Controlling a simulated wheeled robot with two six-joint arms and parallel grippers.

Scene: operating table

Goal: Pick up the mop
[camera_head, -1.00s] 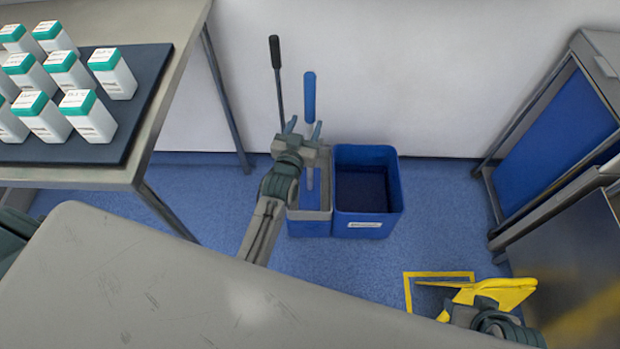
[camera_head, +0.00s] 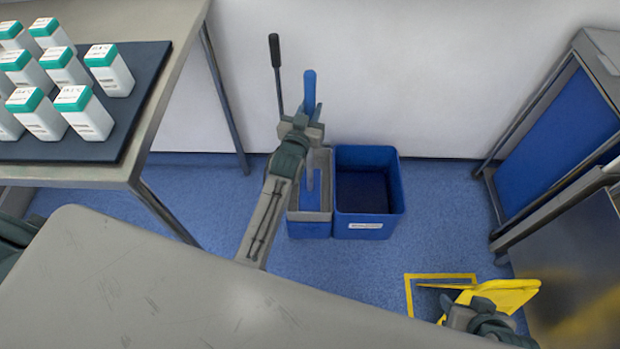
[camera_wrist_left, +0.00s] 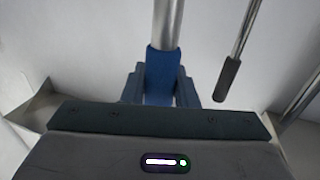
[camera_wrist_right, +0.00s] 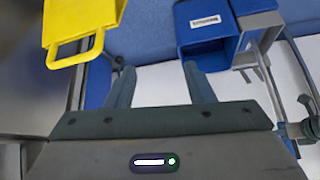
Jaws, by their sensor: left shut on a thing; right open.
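The mop has a blue handle grip (camera_head: 310,88) and stands upright in the grey-topped left part (camera_head: 317,215) of the blue bucket (camera_head: 368,226). Its blue grip and metal shaft also show in the left wrist view (camera_wrist_left: 161,65). My left gripper (camera_head: 302,113) is shut on the mop handle, just below the top of the blue grip. Its two fingers lie on either side of the handle in the left wrist view. The mop head is hidden inside the bucket. My right gripper (camera_wrist_right: 161,72) is open and empty, away from the mop.
A thin rod with a black grip (camera_head: 275,60) stands just left of the mop. A table with several teal-capped bottles (camera_head: 85,115) is at left. A yellow object (camera_head: 500,292) is at lower right, by a cabinet (camera_head: 560,140). Blue floor is clear around the bucket.

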